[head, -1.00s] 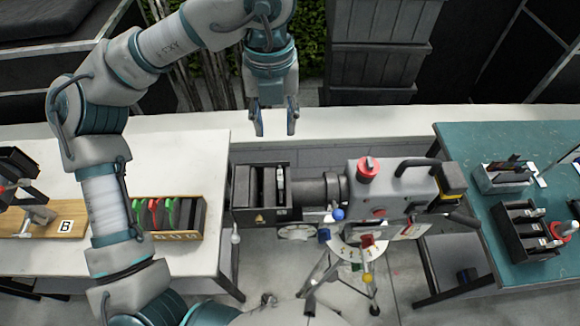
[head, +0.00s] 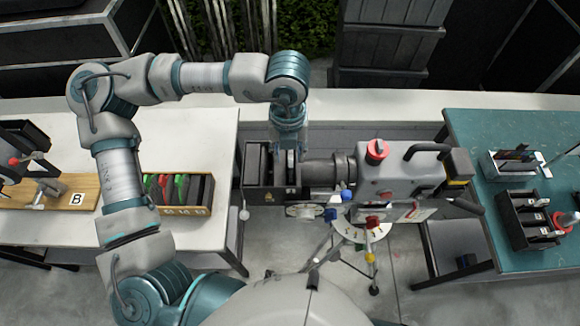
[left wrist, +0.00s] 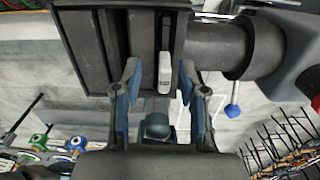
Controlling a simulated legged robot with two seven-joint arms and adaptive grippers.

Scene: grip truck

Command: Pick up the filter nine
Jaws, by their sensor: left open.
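A black filter box (head: 270,195) sits on the front of the grey camera (head: 400,175). Dark filters stand upright in its slots. One filter has a pale tab (left wrist: 165,72), seen in the left wrist view; no number is readable, so I cannot tell if it is filter nine. My left gripper (head: 287,152) is pointed down at the box. In the left wrist view my left gripper (left wrist: 159,72) is open, its blue-padded fingers on either side of the tab with gaps. My right gripper is not in view.
A wooden rack (head: 180,211) with red- and green-tabbed filters stands on the white table at left. A teal table (head: 515,258) at right holds black holders (head: 528,220). The camera's lens tube (left wrist: 218,45) is close beside the right finger. Tripod legs stand below.

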